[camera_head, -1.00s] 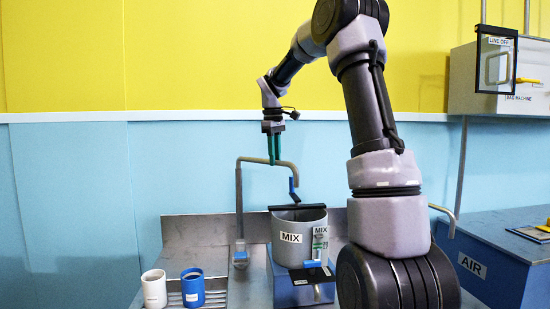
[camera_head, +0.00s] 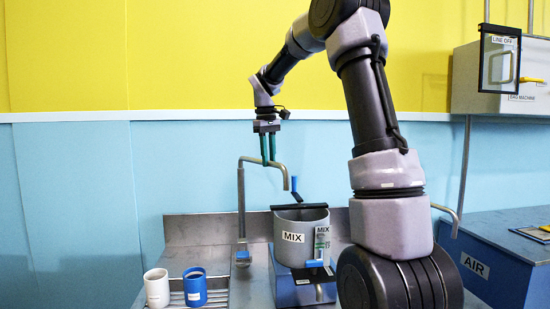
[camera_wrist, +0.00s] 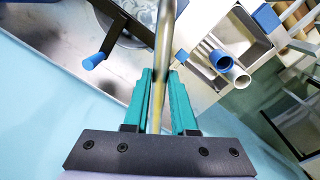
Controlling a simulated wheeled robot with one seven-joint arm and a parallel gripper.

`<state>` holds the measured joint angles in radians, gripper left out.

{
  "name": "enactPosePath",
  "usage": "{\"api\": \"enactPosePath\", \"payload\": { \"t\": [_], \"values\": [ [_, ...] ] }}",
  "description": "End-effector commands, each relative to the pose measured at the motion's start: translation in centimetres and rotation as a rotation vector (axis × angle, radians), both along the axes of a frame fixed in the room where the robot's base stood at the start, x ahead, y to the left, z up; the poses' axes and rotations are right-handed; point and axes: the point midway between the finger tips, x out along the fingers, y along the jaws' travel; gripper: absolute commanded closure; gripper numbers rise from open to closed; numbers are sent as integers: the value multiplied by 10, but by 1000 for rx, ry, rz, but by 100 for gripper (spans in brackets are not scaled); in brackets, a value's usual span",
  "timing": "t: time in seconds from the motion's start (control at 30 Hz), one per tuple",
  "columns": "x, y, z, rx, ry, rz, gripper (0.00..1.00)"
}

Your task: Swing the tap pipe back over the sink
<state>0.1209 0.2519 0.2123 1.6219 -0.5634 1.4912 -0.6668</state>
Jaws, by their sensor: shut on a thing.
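The tap pipe (camera_head: 241,205) is a grey-brown tube that rises behind the counter, bends over to the right and ends in a downturned outlet. In the head view the outlet appears above the left part of the MIX pot (camera_head: 318,222). My gripper (camera_head: 268,164) has its green fingers on either side of the pipe's upper horizontal run, shut on it. In the wrist view the pipe (camera_wrist: 162,55) passes between the fingers of my gripper (camera_wrist: 160,75). The steel sink top (camera_head: 190,229) lies below, with a rack at the left; the basin's opening is not clear.
A white cup (camera_head: 157,288) and a blue cup (camera_head: 194,288) stand on the rack at the left. A black lever with a blue handle (camera_head: 295,184) rises from the pot, close to the outlet. The wall is behind the pipe. A blue AIR box (camera_head: 500,260) stands at the right.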

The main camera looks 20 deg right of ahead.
Motion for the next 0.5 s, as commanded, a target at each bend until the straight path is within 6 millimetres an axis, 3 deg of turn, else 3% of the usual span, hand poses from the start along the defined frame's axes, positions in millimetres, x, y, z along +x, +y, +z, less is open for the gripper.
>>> {"api": "enactPosePath", "payload": {
  "t": [0.5],
  "values": [
    [-8,86,1,2,-2,-481,100]
  ]
}}
